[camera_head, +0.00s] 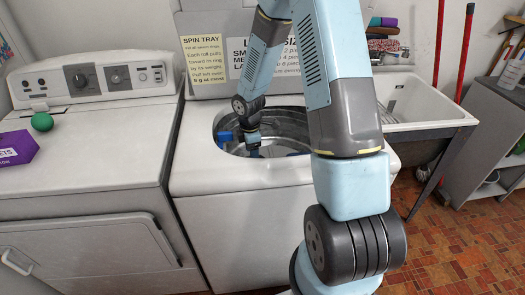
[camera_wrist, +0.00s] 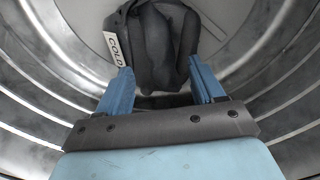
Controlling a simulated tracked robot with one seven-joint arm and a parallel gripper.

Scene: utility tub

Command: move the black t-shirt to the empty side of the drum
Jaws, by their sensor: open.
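The black t-shirt (camera_wrist: 152,45) is a dark, bunched heap at the bottom of the metal drum, at the top middle of the wrist view. My gripper (camera_wrist: 160,72) is open, with its two blue fingers spread apart and pointing towards the shirt. The shirt shows between and beyond the fingertips; I cannot tell whether they touch it. In the head view my arm reaches down into the washer's drum (camera_head: 292,117). The shirt cannot be made out there, as the rim and my arm hide much of the inside.
A white label reading COLD (camera_wrist: 115,49) lies at the shirt's left edge. Curved, ribbed drum walls (camera_wrist: 40,70) surround my gripper closely. The bare pale drum floor (camera_wrist: 80,30) shows left of the shirt. A dryer (camera_head: 85,130) stands left of the washer, a sink (camera_head: 425,100) right.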

